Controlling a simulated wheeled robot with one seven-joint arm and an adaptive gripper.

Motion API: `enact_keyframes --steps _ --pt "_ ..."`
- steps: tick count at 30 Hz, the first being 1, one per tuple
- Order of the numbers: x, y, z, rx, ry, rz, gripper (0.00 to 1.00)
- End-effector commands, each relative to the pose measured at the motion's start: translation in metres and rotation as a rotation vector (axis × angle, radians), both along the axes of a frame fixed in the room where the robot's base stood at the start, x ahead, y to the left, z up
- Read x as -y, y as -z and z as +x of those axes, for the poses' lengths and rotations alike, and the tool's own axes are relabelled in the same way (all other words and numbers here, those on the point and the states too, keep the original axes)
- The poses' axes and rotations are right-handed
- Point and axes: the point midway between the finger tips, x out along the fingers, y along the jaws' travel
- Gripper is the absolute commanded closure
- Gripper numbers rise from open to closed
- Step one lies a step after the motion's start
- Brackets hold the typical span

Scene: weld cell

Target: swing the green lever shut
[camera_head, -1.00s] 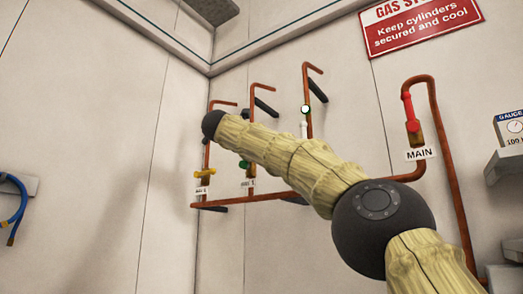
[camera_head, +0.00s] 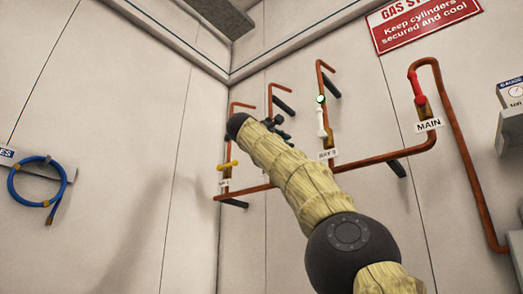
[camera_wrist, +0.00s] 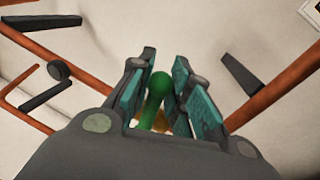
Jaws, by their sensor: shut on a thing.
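The green lever (camera_wrist: 158,86) stands between the teal-padded fingers of my gripper (camera_wrist: 165,92) in the wrist view, its round end toward the camera. My gripper is shut on it. In the head view my gripper (camera_head: 277,128) is at the pipe rack, partly hidden behind the end of my arm. The green lever and its tag are hidden behind my arm there, so I cannot tell its angle from that view.
A yellow lever (camera_head: 228,165) is crosswise on the left pipe. A white lever (camera_head: 321,122) and a red lever (camera_head: 416,86) lie along their pipes to the right. Dark wall brackets stick out nearby. A blue hose (camera_head: 37,190) hangs on the left wall.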

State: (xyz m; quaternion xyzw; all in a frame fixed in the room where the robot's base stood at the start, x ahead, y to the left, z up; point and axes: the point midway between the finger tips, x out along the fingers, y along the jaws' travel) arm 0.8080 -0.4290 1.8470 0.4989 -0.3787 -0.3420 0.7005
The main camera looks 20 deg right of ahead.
Motion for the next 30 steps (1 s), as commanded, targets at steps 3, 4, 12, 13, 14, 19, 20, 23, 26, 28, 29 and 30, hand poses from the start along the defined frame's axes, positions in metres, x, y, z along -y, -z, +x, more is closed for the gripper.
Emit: enact_keyframes --steps 3,4,12,13,14,19,20,23,26,28,29,30 --pt "0.01 0.009 -0.006 0.057 0.014 0.027 1.0" --pt "0.012 0.01 -0.007 0.071 0.016 0.034 1.0" --pt "0.014 0.017 -0.008 0.166 0.017 0.081 1.0" --pt "0.014 0.017 -0.008 0.174 0.018 0.084 1.0" --pt "0.014 0.018 -0.008 0.18 0.017 0.088 1.0" --pt "0.012 0.018 -0.008 0.202 0.014 0.099 1.0" --pt "0.012 0.019 -0.008 0.205 0.015 0.1 1.0" --pt "0.011 0.019 -0.007 0.209 0.014 0.102 1.0" --pt "0.011 0.019 -0.007 0.209 0.013 0.102 1.0" --pt "0.011 0.019 -0.007 0.209 0.013 0.103 1.0" --pt "0.011 0.02 -0.007 0.208 0.013 0.103 1.0" --pt "0.011 0.02 -0.007 0.208 0.013 0.103 1.0"
